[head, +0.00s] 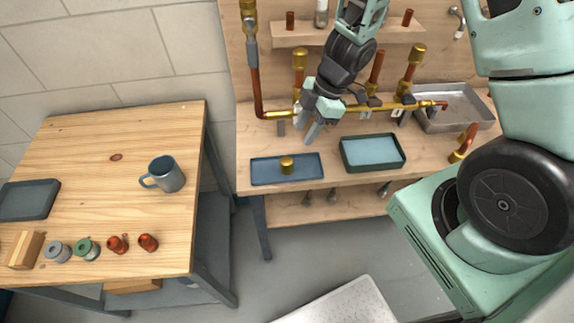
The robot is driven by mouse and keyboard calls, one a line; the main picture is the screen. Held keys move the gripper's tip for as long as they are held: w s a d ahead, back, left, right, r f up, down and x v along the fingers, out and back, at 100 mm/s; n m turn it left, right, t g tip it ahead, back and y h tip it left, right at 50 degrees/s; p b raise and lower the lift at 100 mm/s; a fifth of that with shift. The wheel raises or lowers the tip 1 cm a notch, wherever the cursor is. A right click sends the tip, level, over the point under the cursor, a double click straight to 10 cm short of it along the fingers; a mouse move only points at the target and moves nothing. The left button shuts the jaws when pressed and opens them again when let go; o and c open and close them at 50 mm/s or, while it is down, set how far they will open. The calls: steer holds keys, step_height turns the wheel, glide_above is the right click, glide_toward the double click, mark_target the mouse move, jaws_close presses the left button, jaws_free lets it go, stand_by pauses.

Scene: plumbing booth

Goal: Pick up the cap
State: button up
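A small brass cap (287,165) stands on the blue tray (262,175) at the front left of the plumbing bench. It looks upright. My gripper (305,121) is above the back of the bench, in front of the brass pipe, up and slightly right of the cap in the picture. Its two pale fingers look apart, with nothing visible between them. It is clear of the cap and the tray. The fingertips are small in this view.
A brass and copper pipe (330,111) runs along the bench back. A dark green tray (373,152) sits right of the blue tray, and a metal pan (455,108) at the far right. The left table (110,150) holds a mug (166,174), spools and copper fittings.

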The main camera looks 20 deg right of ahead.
mark_target(289, 159)
steer(key=b+x, duration=0.4)
steer(key=x, duration=0.8)
steer(key=shift+w+f+b, duration=0.1)
steer(key=shift+f+b, duration=0.3)
steer(key=shift+f, duration=0.05)
steer(key=shift+r, duration=0.1)
steer(key=c, duration=0.7)
